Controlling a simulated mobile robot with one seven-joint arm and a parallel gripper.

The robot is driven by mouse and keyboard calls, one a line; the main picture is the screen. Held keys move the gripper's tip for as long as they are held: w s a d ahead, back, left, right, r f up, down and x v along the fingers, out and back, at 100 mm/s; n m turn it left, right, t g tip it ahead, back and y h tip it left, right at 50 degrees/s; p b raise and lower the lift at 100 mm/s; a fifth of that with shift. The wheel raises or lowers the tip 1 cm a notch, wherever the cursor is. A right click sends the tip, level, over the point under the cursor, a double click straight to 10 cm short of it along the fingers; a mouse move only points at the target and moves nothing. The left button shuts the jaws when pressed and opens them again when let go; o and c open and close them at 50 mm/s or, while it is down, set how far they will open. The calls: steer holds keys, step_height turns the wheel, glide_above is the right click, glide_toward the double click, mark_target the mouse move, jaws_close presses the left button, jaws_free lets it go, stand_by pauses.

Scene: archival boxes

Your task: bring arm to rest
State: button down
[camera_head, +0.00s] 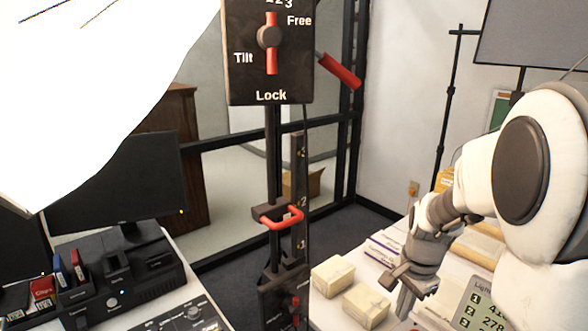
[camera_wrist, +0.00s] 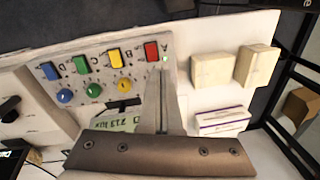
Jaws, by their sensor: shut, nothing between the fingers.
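My gripper (camera_head: 405,308) hangs from my bent white arm at the right of the head view, pointing down over the white table. Its two fingers are together with nothing between them. In the wrist view my gripper (camera_wrist: 159,66) shows its narrow fingers closed, reaching over the edge of a control panel (camera_wrist: 75,58) near a red switch (camera_wrist: 152,51). I cannot tell whether the fingertips touch the panel.
Two cream boxes (camera_head: 332,275) (camera_head: 366,306) stand left of my gripper. White-and-purple boxes (camera_head: 384,248) lie behind. A black upright stand (camera_head: 272,150) with a red handle (camera_head: 281,217) rises mid-view. A monitor (camera_head: 115,185) and card device (camera_head: 110,275) are at left.

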steer(key=s+a+r+n+t+p, duration=0.1)
steer(key=s+a+r+n+t, duration=0.1)
steer(key=s+a+r+n, duration=0.2)
steer(key=s+a+r+n+t+p, duration=0.2)
steer(key=s+a+r+n, duration=0.3)
steer(key=s+r+n, duration=0.4)
steer(key=s+v, duration=0.1)
steer(key=v, duration=0.5)
steer(key=shift+f+p, duration=0.2)
steer(key=shift+p, duration=0.1)
steer(key=shift+s+d, duration=0.1)
steer(key=shift+d, duration=0.05)
